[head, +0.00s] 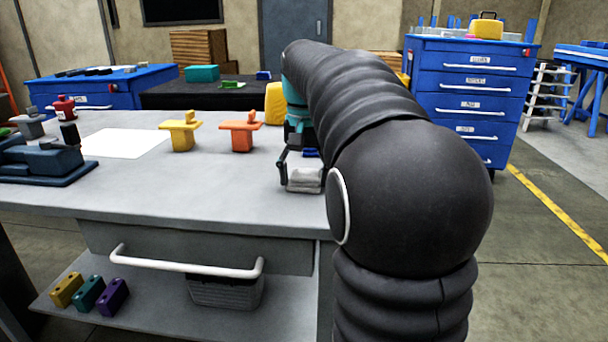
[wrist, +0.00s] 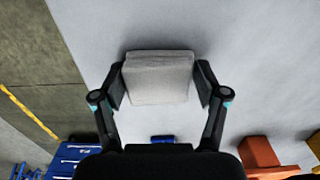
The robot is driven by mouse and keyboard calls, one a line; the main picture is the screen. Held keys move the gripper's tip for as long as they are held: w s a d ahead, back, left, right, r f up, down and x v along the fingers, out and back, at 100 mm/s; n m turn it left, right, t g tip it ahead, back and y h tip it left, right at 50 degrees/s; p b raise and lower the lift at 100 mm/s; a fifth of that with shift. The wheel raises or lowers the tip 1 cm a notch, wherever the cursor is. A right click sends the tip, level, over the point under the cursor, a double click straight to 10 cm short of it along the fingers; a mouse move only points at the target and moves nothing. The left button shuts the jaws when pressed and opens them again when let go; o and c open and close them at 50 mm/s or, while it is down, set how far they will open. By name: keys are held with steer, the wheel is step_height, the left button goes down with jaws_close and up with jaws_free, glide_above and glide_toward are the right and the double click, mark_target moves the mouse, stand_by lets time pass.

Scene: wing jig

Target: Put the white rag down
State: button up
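The white rag (wrist: 158,78) is a folded, pale grey-white block between the two fingers of my gripper (wrist: 160,84) in the wrist view. Both fingers press against its sides. In the head view the rag (head: 304,180) shows below my gripper (head: 303,174), at the right part of the grey workbench top (head: 230,190). It is at or just above the surface; I cannot tell whether it touches. My arm hides the bench's right end.
An orange block (head: 240,131) and a yellow block (head: 181,134) stand on the bench behind and left of the rag. A white sheet (head: 125,143) and a dark blue vise (head: 40,162) are farther left. The bench front is clear. A blue drawer cabinet (head: 468,85) stands behind right.

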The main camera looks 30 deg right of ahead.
mark_target(304, 174)
steer(key=o, duration=0.3)
steer(key=shift+o, duration=0.2)
step_height(304, 174, up, 12)
steer(key=p, duration=0.1)
steer(key=shift+r, duration=0.15)
steer(key=s+a+f+n+t, duration=0.1)
steer(key=s+a+f, duration=0.1)
steer(key=s, duration=0.1)
steer(key=s+a+f+n, duration=0.1)
steer(key=s+a+f, duration=0.1)
steer(key=s+a, duration=0.1)
steer(key=s+a+f+n+t, duration=0.1)
steer(key=s+a+f, duration=0.1)
steer(key=a+f, duration=0.1)
steer(key=shift+s+a+t, duration=0.25)
steer(key=shift+s+t, duration=0.05)
steer(key=shift+s, duration=0.1)
steer(key=s+a+f+n+t, duration=0.1)
steer(key=s+a+f+n, duration=0.1)
steer(key=s+f, duration=0.4)
steer(key=s+a+f+n+t, duration=0.1)
steer(key=s+a+f+t, duration=0.1)
steer(key=s+f, duration=0.4)
step_height(304, 174, down, 4)
steer(key=shift+a+f+n, duration=0.2)
steer(key=shift+a+n, duration=0.2)
steer(key=shift+a, duration=0.5)
